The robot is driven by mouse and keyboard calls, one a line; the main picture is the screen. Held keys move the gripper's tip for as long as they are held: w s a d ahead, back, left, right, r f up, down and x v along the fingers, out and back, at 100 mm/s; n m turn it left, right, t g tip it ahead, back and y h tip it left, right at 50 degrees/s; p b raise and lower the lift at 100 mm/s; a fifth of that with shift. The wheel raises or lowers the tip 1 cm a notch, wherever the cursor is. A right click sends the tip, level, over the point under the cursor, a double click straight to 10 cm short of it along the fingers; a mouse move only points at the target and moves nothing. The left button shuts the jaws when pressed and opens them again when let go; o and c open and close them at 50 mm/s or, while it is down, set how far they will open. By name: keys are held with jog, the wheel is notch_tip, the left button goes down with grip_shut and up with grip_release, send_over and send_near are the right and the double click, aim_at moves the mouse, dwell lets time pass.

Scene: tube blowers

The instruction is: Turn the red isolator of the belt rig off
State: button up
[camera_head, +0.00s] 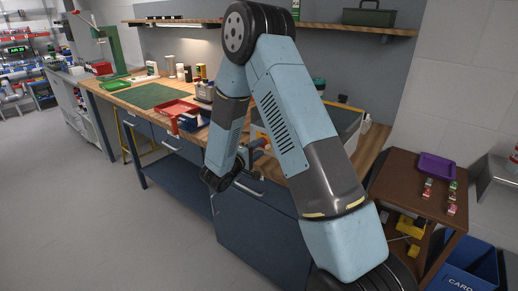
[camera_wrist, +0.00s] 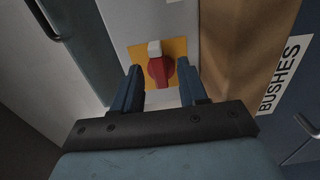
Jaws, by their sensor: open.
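In the wrist view the red isolator (camera_wrist: 160,71) is a red rotary knob with a pale block (camera_wrist: 154,48) at its upper end. It sits on a yellow plate (camera_wrist: 178,47) on a light grey panel. The knob stands nearly upright in the picture, tilted slightly. My gripper (camera_wrist: 158,83) is open, with one blue finger on each side of the knob's lower part. I cannot tell whether either finger touches it.
A wooden panel edge and a "BUSHES" label (camera_wrist: 286,74) are right of the isolator. A dark handle (camera_wrist: 43,20) is at upper left. In the head view, a workbench (camera_head: 166,82) holds red and blue bins, and a brown trolley (camera_head: 400,183) stands at right. The floor at left is clear.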

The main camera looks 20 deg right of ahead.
jog(key=shift+x, duration=0.8)
